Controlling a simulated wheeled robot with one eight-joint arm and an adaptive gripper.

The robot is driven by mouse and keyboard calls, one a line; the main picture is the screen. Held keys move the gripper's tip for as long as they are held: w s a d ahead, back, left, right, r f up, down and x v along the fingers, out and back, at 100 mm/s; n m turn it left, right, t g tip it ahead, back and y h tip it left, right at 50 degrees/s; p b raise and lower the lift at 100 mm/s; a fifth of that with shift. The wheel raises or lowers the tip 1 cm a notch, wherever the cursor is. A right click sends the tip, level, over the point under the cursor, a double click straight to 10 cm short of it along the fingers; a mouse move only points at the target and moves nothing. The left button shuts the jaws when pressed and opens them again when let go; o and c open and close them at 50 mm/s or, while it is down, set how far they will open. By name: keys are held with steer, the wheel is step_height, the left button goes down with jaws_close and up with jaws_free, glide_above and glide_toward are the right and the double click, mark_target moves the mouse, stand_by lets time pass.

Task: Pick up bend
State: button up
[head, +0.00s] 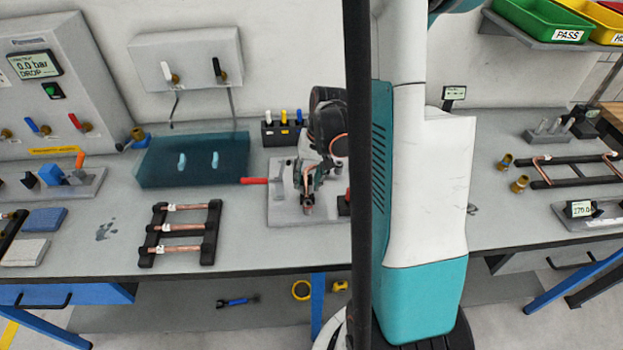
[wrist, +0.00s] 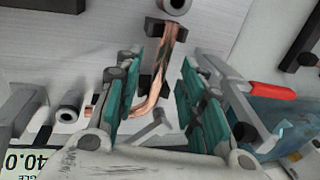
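The copper bend (wrist: 160,75) sits in the grey bending fixture in the wrist view. My gripper (wrist: 160,95) is open, with teal pads on both sides of the bend and a visible gap to the tube. In the head view my gripper (head: 318,172) is low over the grey fixture plate (head: 285,208). The bend is mostly hidden there by my gripper and a dark post.
A red-handled lever (wrist: 272,91) lies right of the fingers. A display (wrist: 25,160) reading 40.0 is at lower left. Bare bench lies between rack and fixture.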

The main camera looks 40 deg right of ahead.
steer(key=shift+f, duration=0.25)
jaws_close()
steer(key=shift+r, duration=0.2)
